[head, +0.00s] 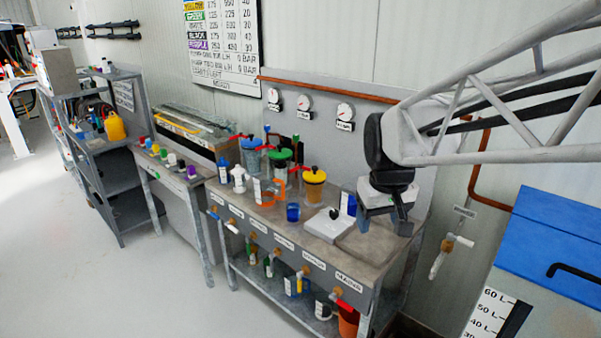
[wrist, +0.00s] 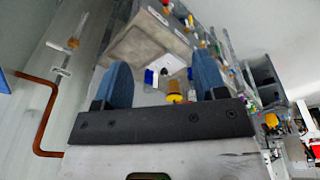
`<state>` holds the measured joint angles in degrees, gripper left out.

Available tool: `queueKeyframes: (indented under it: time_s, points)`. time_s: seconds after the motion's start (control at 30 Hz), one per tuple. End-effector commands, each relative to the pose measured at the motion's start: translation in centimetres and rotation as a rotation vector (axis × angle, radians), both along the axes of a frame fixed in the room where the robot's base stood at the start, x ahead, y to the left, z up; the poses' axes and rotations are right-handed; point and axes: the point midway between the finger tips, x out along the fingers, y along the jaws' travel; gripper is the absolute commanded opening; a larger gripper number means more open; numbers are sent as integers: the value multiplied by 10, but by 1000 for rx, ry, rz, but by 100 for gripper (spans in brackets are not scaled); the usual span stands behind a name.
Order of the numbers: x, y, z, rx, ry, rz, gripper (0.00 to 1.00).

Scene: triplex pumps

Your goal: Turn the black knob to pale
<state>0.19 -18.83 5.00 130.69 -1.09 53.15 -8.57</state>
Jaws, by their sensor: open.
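A small black knob (head: 334,213) stands on a white box (head: 322,226) on the workbench, near its right end. In the wrist view the white box (wrist: 174,62) shows small and far off between my fingers, with a dark spot on it that may be the knob (wrist: 164,71). Any position marks around the knob are too small to read. My gripper (head: 383,222) is to the right of the box, apart from it and above the bench's right end. In the wrist view my two blue fingers (wrist: 161,66) are spread with nothing between them.
Left of the box stand a blue cup (head: 293,212), a yellow-lidded jar (head: 314,184), an orange-based jug (head: 270,194) and several other lidded jars. A grey basin (head: 365,245) lies right of the box. A blue-lidded container (head: 560,235) stands at the right.

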Motion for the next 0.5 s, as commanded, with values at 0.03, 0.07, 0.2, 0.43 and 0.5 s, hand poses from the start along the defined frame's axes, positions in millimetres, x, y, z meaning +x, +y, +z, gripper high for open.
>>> queueKeyframes:
  time_s: [0.03, 0.07, 0.2, 0.43, 0.5]
  points:
    - [13, 0, -1, -2, 6, 10, 65]
    - [20, 0, -1, -3, 8, 18, 65]
    - [52, 0, -4, -9, 20, 48, 65]
    - [106, 1, -11, -19, 37, 99, 65]
    - [122, 1, -15, -22, 42, 115, 65]
